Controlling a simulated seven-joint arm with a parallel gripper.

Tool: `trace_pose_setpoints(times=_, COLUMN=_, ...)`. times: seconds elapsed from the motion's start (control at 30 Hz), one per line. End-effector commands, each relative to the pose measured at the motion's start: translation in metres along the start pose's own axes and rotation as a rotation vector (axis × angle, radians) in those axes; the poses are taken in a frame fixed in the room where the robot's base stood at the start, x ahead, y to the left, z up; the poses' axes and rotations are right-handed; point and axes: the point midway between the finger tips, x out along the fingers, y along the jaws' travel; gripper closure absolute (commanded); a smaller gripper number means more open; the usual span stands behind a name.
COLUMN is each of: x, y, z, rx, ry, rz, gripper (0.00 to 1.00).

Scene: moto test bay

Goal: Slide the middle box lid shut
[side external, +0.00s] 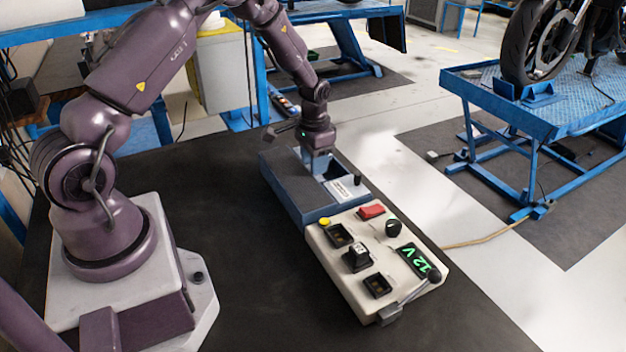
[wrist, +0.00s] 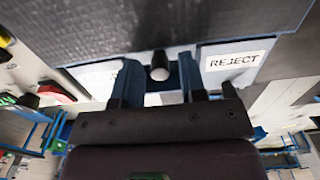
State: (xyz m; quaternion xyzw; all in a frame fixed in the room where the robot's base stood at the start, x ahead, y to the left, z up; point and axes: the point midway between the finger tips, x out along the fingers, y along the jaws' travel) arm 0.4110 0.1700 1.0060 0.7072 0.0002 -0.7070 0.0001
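A long blue box (side external: 291,205) with a dark, rough top stands on the black bench, with a pale strip along its right side. My gripper (side external: 320,170) points down over that strip, near the box's far end. In the wrist view its two blue fingers (wrist: 157,80) are apart, with a dark round knob (wrist: 160,66) between them and gaps on both sides. A REJECT label (wrist: 233,61) lies to the right of the fingers. I cannot tell the separate lids' edges or how far any is open.
The black bench (side external: 225,215) is clear left of the box. A motorcycle on a blue lift table (side external: 520,100) stands farther off.

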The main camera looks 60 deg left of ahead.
Motion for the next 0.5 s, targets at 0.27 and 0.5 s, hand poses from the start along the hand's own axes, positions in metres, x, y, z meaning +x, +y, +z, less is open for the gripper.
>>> trace_pose_setpoints(times=0.27, x=0.000, y=0.000, z=0.000, rx=0.000, ry=0.000, rz=0.000, gripper=0.95)
trace_pose_setpoints(times=0.5, x=0.000, y=0.000, z=-0.012, rx=0.000, ry=0.001, rz=-0.001, gripper=0.95)
